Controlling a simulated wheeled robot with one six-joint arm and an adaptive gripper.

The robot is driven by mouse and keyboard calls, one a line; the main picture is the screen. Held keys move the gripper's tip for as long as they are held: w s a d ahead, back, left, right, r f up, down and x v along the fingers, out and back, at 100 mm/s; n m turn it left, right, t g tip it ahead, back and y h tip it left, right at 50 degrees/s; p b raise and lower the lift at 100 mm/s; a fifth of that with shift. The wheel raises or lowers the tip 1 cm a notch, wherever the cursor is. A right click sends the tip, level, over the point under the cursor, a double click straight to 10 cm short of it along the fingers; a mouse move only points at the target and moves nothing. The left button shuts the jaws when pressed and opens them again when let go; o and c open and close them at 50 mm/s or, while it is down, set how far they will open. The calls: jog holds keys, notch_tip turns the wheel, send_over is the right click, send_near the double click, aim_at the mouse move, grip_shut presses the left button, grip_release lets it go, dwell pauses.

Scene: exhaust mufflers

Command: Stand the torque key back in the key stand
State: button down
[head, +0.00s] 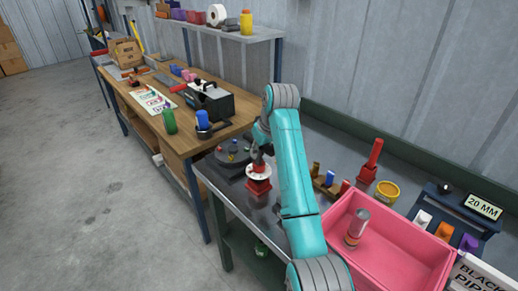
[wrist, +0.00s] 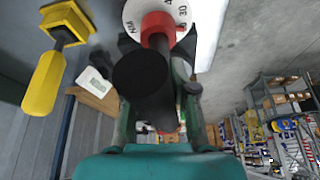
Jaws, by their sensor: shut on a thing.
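The torque key has a black handle, a red collar and a white numbered dial (wrist: 130,12) marked NM. My gripper (wrist: 157,50) is shut on its black handle in the wrist view. In the head view the torque key's white dial (head: 256,173) shows below my gripper (head: 260,158), over the grey bench. A red block (head: 258,188), perhaps the key stand, shows directly below the dial. I cannot tell whether the key is seated in it or held just above. The key's lower end is hidden.
A dark round fixture (head: 232,152) is close left of the key. The wooden bench (head: 150,92) is at left.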

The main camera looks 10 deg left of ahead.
jog(key=shift+f, duration=0.15)
jog(key=c, duration=0.9)
grip_release()
jog(key=shift+o, duration=0.2)
